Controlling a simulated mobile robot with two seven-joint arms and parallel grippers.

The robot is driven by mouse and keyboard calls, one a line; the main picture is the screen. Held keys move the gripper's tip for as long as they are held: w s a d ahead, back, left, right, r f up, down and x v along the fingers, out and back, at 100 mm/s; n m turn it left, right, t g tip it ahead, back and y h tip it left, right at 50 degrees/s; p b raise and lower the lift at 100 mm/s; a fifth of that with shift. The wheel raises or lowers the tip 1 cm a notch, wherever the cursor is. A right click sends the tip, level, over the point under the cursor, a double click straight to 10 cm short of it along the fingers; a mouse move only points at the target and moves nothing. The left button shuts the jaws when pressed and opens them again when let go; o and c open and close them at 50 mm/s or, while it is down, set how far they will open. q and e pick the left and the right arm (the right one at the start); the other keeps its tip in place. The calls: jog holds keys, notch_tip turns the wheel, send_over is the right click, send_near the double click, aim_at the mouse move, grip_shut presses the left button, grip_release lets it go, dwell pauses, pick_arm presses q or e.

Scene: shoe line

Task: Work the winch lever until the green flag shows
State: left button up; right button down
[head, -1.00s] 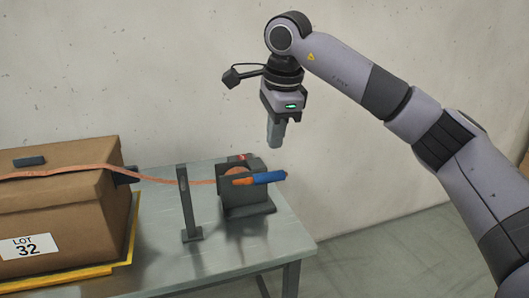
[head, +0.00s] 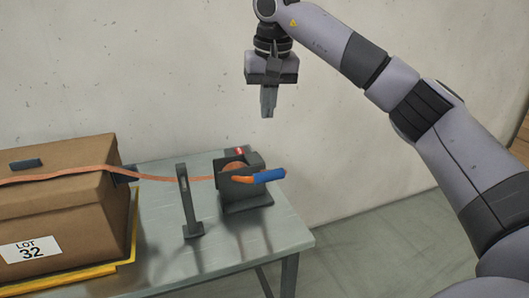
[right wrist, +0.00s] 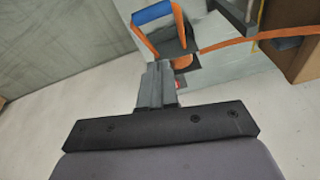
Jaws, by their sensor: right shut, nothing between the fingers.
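The winch (head: 245,188) is a dark grey block with an orange spool near the right end of the table. Its lever has an orange arm and a blue grip (head: 269,175) pointing right. The lever also shows in the right wrist view, with its blue grip (right wrist: 153,12) at the top. A small red flag or mark (head: 238,151) shows on top of the winch; I see no green there. My right gripper (head: 267,115) is shut and empty, pointing down, above the winch and clear of the lever. My left gripper is not in view.
An orange strap (head: 150,177) runs from the winch past a dark upright post (head: 186,200) and over a brown box (head: 60,215) labelled LOT 32. The box stands on a yellow-edged base on the grey table (head: 285,228). A wall stands behind.

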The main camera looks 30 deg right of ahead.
jog(key=shift+w+r+n, duration=0.25)
jog(key=shift+n, duration=0.75)
send_over(257, 175)
jog(key=w+d, duration=0.3)
jog(key=d, duration=0.1)
jog(key=s+a+x, duration=0.1)
jog(key=s+x, duration=0.1)
jog(key=x, duration=0.8)
jog(key=s+f, duration=0.2)
jog(key=shift+s+a+f, duration=0.1)
jog(key=shift+a+f, duration=0.05)
jog(key=shift+f, duration=0.15)
jog(key=shift+s+a+f, duration=0.1)
jog(key=shift+s+f, duration=0.15)
jog(key=shift+f, duration=0.15)
jog(key=shift+f, duration=0.1)
